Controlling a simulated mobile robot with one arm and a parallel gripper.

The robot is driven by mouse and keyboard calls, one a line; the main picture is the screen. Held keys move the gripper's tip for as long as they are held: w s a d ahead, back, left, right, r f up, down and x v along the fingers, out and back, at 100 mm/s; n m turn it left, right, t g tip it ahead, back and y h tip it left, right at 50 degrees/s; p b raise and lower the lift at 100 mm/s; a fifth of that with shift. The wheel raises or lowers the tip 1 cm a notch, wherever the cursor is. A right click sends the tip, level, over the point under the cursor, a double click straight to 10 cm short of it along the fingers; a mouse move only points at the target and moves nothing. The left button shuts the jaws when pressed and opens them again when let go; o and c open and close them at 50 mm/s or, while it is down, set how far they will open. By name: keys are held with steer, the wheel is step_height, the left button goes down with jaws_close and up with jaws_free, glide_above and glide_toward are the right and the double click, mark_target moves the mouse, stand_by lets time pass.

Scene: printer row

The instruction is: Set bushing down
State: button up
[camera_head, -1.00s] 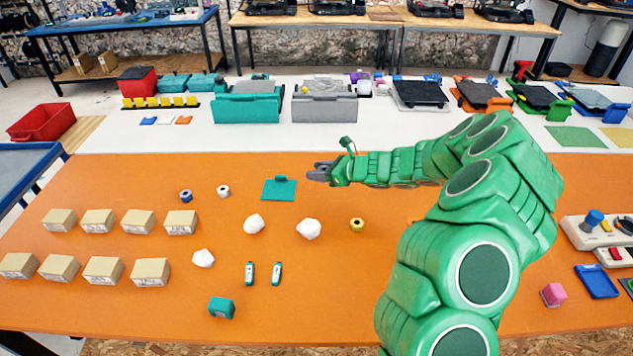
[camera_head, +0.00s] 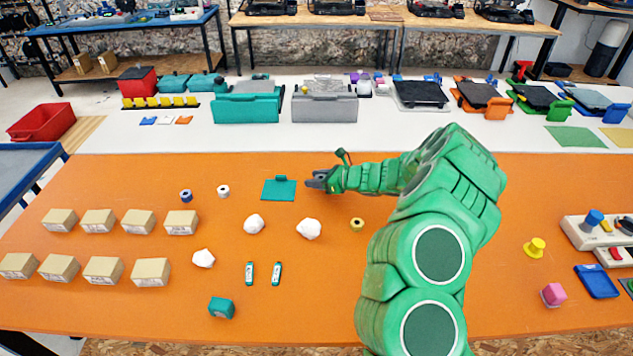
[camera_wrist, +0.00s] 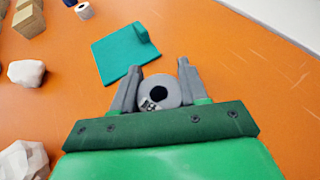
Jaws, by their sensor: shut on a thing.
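A grey ring-shaped bushing (camera_wrist: 174,93) with a dark round hole sits between the two grey fingers of my gripper (camera_wrist: 157,73) in the wrist view. My gripper is shut on it. In the head view my gripper (camera_head: 317,181) is low over the orange table, just right of a flat teal plate (camera_head: 279,189) with a raised tab. The bushing is too small to make out between the fingers there. The teal plate also shows ahead and left of the fingers in the wrist view (camera_wrist: 118,55). I cannot tell whether the bushing touches the table.
White lumps (camera_head: 309,229) and a yellow ring (camera_head: 357,224) lie nearer the front. A dark blue ring (camera_head: 186,196) and a white ring (camera_head: 223,191) lie left of the plate. Several cardboard boxes (camera_head: 181,223) stand at left.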

steer(key=shift+f, duration=0.55)
steer(key=shift+f, duration=0.15)
steer(key=o, duration=1.1)
steer(key=shift+d+r, duration=0.1)
steer(key=shift+r, duration=0.1)
steer(key=shift+s+d+r, duration=0.15)
steer(key=shift+d, duration=0.15)
steer(key=shift+v, duration=5.6)
